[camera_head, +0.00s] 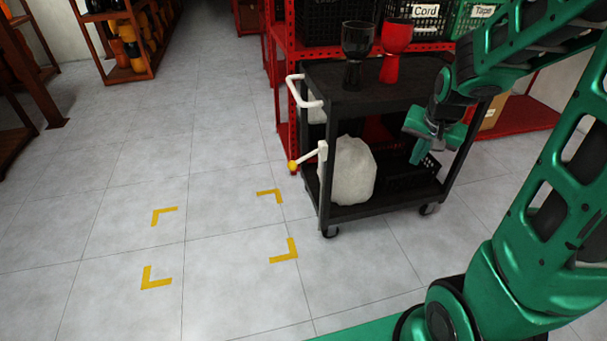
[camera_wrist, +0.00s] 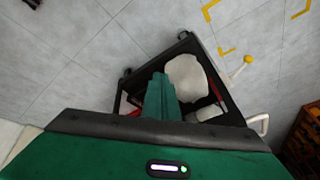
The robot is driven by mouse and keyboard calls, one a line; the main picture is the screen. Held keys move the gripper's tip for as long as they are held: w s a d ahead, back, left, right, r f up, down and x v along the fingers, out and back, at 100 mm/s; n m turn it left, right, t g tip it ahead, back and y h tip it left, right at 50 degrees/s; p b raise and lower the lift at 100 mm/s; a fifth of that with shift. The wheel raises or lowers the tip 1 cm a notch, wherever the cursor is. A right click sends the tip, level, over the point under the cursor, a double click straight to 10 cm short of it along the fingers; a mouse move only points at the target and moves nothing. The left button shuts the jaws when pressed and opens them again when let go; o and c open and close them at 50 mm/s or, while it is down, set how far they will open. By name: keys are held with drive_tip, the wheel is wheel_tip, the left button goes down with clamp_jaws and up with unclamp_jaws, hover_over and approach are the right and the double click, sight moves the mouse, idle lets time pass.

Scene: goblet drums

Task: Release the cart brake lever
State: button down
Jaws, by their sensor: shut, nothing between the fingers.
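The brake lever (camera_head: 308,157) is a white bar with a yellow knob (camera_head: 292,166). It sticks out to the left from the left end of the black cart (camera_head: 360,206), tilted with the knob end lower. In the wrist view the lever (camera_wrist: 238,71) shows to the right of the cart, with its yellow knob (camera_wrist: 248,59) at the tip. My gripper (camera_head: 419,158) is shut and empty, in front of the cart's right part and well apart from the lever. In the wrist view my fingers (camera_wrist: 158,78) point toward the cart's lower shelf.
A white sack (camera_head: 353,172) and a dark crate lie on the lower shelf. A black goblet drum (camera_head: 358,50) and a red one (camera_head: 394,52) stand on top. A white handle (camera_head: 304,92) juts left. Yellow floor marks (camera_head: 155,278) lie on clear floor at left.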

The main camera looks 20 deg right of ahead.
drive_tip(key=w+a+f+m+t, duration=0.15)
drive_tip(key=w+f, duration=0.25)
drive_tip(key=w, duration=0.5)
drive_tip(key=w+a+f+m+t, duration=0.15)
drive_tip(key=w+f, duration=0.25)
drive_tip(key=w, duration=0.5)
drive_tip(key=m+t+y, duration=0.4)
drive_tip(key=m+t, duration=0.3)
drive_tip(key=t, duration=0.4)
approach(304, 158)
drive_tip(key=s+d+f, duration=0.2)
drive_tip(key=s+f, duration=0.1)
drive_tip(key=f, duration=0.2)
drive_tip(key=shift+s+d+f, duration=0.25)
drive_tip(key=shift+s+f, duration=0.1)
drive_tip(key=shift+w, duration=0.1)
drive_tip(key=w+a+r, duration=0.1)
drive_tip(key=w+a, duration=0.4)
drive_tip(key=w, duration=0.5)
